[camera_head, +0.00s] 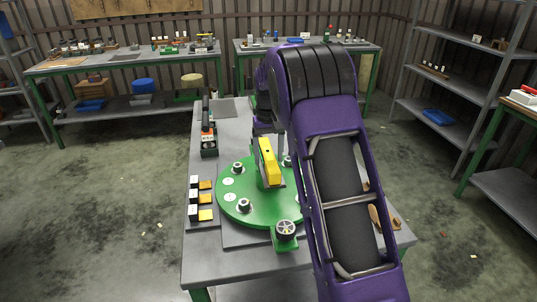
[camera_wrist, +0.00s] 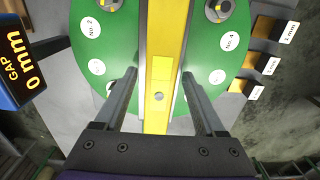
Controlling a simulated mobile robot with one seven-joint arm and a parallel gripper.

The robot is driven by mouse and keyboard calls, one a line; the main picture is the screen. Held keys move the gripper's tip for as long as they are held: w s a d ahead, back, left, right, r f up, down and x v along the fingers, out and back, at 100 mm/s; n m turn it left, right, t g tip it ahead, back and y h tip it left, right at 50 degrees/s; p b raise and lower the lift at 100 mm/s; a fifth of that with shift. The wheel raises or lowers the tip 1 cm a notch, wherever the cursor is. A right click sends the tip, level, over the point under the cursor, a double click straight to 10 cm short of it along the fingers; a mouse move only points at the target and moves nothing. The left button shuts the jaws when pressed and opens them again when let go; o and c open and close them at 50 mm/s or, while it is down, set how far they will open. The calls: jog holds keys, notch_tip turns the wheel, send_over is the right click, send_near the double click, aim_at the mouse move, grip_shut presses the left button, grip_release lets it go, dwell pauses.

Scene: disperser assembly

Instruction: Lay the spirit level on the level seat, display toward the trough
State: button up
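The yellow spirit level (camera_head: 267,160) is above the middle of the green round plate (camera_head: 232,205). In the wrist view the level (camera_wrist: 162,70) runs up the picture between the two fingers of my gripper (camera_wrist: 160,85). The fingers lie close along both its sides and appear shut on it. In the head view my gripper (camera_head: 258,165) is partly hidden by the level and my purple arm. No display on the level can be made out. I cannot identify the level seat or the trough; my arm covers part of the bench.
A gauge (camera_wrist: 20,65) reads "GAP 0 mm". The bench (camera_head: 205,262) has bare metal at its front left. Shelves and other benches stand farther off.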

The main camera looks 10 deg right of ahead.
aim_at(269, 154)
notch_tip(269, 154, up, 12)
jog(key=p, duration=0.1)
jog(key=shift+r, duration=0.15)
dwell(0.5)
